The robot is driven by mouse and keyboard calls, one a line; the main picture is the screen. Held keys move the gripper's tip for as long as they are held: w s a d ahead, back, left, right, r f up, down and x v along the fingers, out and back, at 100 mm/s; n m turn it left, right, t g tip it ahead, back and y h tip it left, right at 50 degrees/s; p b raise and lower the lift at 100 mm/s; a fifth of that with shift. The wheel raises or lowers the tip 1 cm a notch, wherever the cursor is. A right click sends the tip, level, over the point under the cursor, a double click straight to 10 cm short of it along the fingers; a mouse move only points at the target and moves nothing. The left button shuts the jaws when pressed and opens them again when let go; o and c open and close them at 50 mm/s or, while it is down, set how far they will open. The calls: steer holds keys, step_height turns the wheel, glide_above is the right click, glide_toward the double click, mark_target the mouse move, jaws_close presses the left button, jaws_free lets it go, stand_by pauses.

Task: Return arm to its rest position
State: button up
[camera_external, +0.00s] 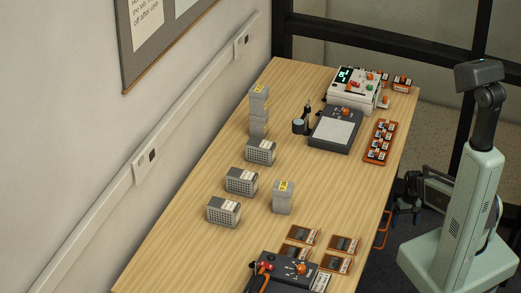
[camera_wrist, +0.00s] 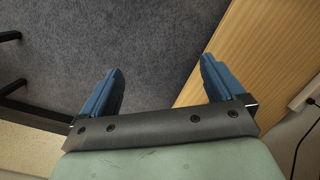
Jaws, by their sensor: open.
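My gripper (camera_wrist: 161,65) is open in the wrist view, with its two blue fingers wide apart and nothing between them. It points down over the dark carpet beside the wooden table (camera_wrist: 270,45), whose edge runs close to the right finger. My pale green arm (camera_external: 465,215) stands at the right of the external view, off the table's right side. I cannot make out the gripper's fingers there.
On the table (camera_external: 185,248), grey boxes with yellow labels stand stacked (camera_external: 259,98) and alone (camera_external: 283,197). Several grey perforated boxes (camera_external: 241,182) stand left. Devices (camera_external: 335,130) and an orange rack (camera_external: 380,142) are at the back; small boards (camera_external: 303,235) are in front.

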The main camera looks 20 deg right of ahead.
steer(key=s+a+f+n+g, duration=0.1)
steer(key=s+a+f, duration=0.3)
steer(key=s, duration=0.8)
steer(key=s+a+f+n+g+h, duration=0.1)
steer(key=s+a+f+g, duration=0.3)
steer(key=s, duration=0.8)
steer(key=a, duration=0.2)
steer(key=shift+s+a, duration=0.25)
steer(key=shift+a, duration=0.15)
steer(key=shift+f, duration=0.1)
